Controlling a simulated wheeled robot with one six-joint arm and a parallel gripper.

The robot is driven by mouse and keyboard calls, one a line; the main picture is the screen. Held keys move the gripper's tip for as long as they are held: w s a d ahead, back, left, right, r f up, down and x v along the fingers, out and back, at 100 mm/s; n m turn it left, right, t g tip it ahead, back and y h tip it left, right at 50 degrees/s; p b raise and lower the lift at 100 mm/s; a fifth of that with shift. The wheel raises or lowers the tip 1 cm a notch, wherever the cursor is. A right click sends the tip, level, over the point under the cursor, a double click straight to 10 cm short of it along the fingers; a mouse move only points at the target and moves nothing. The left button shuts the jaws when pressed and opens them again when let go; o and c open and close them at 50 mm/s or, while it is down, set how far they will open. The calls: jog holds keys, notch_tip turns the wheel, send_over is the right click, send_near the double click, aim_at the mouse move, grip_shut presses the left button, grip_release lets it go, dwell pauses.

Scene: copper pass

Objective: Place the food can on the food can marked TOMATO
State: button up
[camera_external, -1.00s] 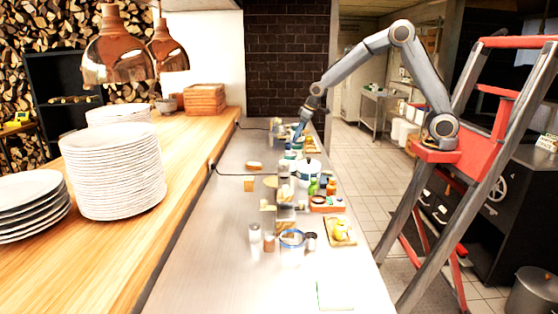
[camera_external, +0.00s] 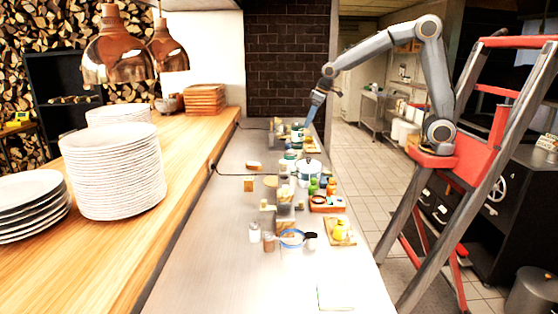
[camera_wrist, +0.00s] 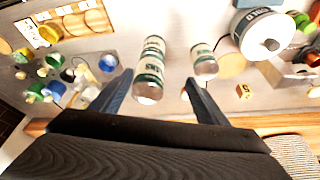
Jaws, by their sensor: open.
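Two white-and-green food cans (camera_wrist: 149,78) line up end to end between my fingers in the wrist view, apparently one stacked on the other. Another similar can (camera_wrist: 203,60) stands apart to their right. The label words are too small to read, so I cannot tell which says TOMATO. In the external view, a green-and-white can (camera_external: 298,134) shows below my gripper and another (camera_external: 290,156) stands nearer the camera. My gripper (camera_wrist: 159,77) is open, with its fingers either side of the stacked cans; in the external view my gripper (camera_external: 309,119) is just above the cans.
A white lidded pot (camera_wrist: 263,34) stands right of the cans. A small wooden block (camera_wrist: 243,91) lies nearby. Several small jars (camera_wrist: 48,74) crowd the left, beside a wooden board (camera_wrist: 75,22). The steel counter (camera_external: 215,250) is clear at the front left.

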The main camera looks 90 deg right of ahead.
jog(key=s+a+f+n+g, duration=0.1)
jog(key=s+a+f, duration=0.7)
jog(key=s+a, duration=0.2)
jog(key=s+a+f+n+g+y, duration=0.1)
jog(key=s+a+f+n, duration=0.1)
jog(key=s+a+f, duration=0.5)
jog(key=s+a, duration=0.3)
jog(key=s, duration=0.1)
jog(key=shift+s+a+f+g, duration=0.15)
jog(key=shift+s+f+g, duration=0.15)
jog(key=shift+f+g, duration=0.1)
